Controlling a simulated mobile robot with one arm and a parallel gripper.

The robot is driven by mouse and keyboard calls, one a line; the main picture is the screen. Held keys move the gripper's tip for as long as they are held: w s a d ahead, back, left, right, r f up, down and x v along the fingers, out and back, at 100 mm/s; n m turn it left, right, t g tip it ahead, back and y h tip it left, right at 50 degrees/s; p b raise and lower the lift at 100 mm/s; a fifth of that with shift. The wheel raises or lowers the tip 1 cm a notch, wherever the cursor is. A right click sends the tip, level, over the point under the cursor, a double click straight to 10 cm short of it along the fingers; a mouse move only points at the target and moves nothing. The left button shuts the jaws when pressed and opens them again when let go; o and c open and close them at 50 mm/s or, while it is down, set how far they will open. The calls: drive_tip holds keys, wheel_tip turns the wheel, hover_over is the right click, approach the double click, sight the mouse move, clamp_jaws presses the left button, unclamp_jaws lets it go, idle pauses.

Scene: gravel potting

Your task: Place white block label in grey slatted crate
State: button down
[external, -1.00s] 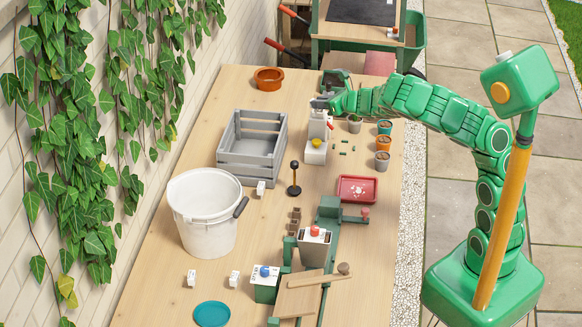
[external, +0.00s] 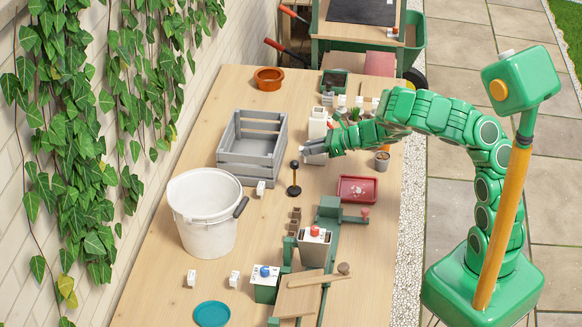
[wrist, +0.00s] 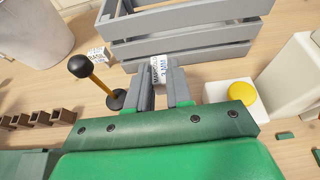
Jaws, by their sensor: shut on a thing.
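The grey slatted crate (external: 247,172) stands on the table left of my gripper, and its visible inside looks empty. In the wrist view its slatted side (wrist: 190,48) is just ahead of the fingers. My gripper (external: 306,148) is shut on a white block label (wrist: 156,75) with dark print, partly hidden between the fingers. The label is outside the crate, in front of its slatted side in the wrist view. Another white block label (external: 261,187) lies by the crate's near side, and it also shows in the wrist view (wrist: 97,56). Two more white blocks (external: 191,278) (external: 234,278) are at the near left.
A black-knobbed post (external: 294,178) stands close to the gripper, left of it in the wrist view. A white box with a yellow button (wrist: 241,93) is at the right there. A white bucket (external: 203,225) is left. A red tray (external: 342,190) is right.

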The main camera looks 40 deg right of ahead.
drive_tip(key=shift+f, duration=2.65)
drive_tip(key=shift+f, duration=0.1)
drive_tip(key=c, duration=1)
unclamp_jaws()
drive_tip(key=shift+r, duration=0.2)
drive_tip(key=v, duration=1.1)
drive_tip(key=shift+o, duration=0.4)
drive_tip(key=shift+s+d+r, duration=0.2)
drive_tip(key=shift+s+d, duration=0.1)
drive_tip(key=shift+d, duration=0.05)
